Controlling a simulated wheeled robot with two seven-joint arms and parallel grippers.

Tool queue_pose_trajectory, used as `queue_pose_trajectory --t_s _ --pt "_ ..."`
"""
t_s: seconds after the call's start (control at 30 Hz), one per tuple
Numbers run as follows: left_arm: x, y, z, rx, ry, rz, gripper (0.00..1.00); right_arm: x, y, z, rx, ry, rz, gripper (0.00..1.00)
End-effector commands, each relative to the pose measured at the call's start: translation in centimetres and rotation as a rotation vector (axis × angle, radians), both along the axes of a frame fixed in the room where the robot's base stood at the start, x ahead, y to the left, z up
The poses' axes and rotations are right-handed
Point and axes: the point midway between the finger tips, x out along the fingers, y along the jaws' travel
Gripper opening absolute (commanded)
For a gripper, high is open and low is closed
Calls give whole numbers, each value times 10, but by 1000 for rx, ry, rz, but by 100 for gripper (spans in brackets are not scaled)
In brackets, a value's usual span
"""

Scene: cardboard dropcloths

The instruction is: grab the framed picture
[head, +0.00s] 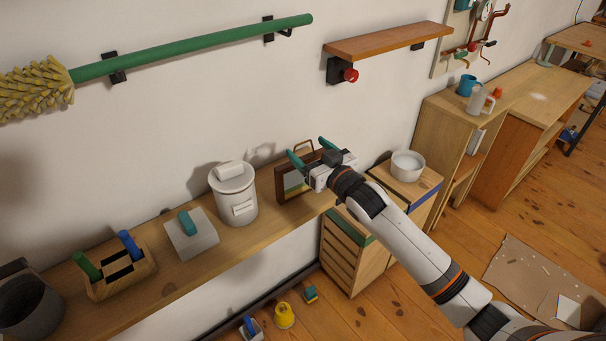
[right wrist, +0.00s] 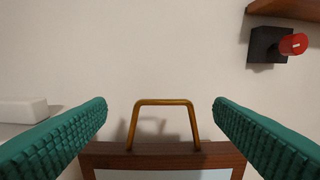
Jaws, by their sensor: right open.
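The framed picture (head: 290,184) has a dark brown wooden frame and stands upright on the wooden shelf against the wall. A brass loop handle (right wrist: 163,103) rises from its top edge (right wrist: 165,156). My right gripper (head: 309,150) is at the picture's top, with its teal fingers spread. In the right wrist view, the fingers (right wrist: 161,112) lie on either side of the handle, with a gap on each side. The arm and gripper hide the picture's right part in the head view. My left gripper is not in view.
A white lidded canister (head: 234,196) stands left of the picture on the shelf (head: 170,285). A white bowl (head: 408,165) sits on a cabinet to the right. A red knob on a black mount (head: 350,75) juts from the wall above, below a wooden wall shelf (head: 388,42).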

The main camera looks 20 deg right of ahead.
Motion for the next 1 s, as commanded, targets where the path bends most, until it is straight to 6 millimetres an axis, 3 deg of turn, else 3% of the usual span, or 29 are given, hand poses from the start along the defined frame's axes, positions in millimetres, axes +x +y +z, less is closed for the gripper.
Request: queue_pose_trajectory --t_s 0.43,0.77,1.0 --pt "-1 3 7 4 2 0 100 48 10 -5 -1 0 -1 76" --pt "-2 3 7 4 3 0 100 54 12 -6 -1 1 0 76" --pt "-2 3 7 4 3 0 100 54 12 -6 -1 1 0 37"
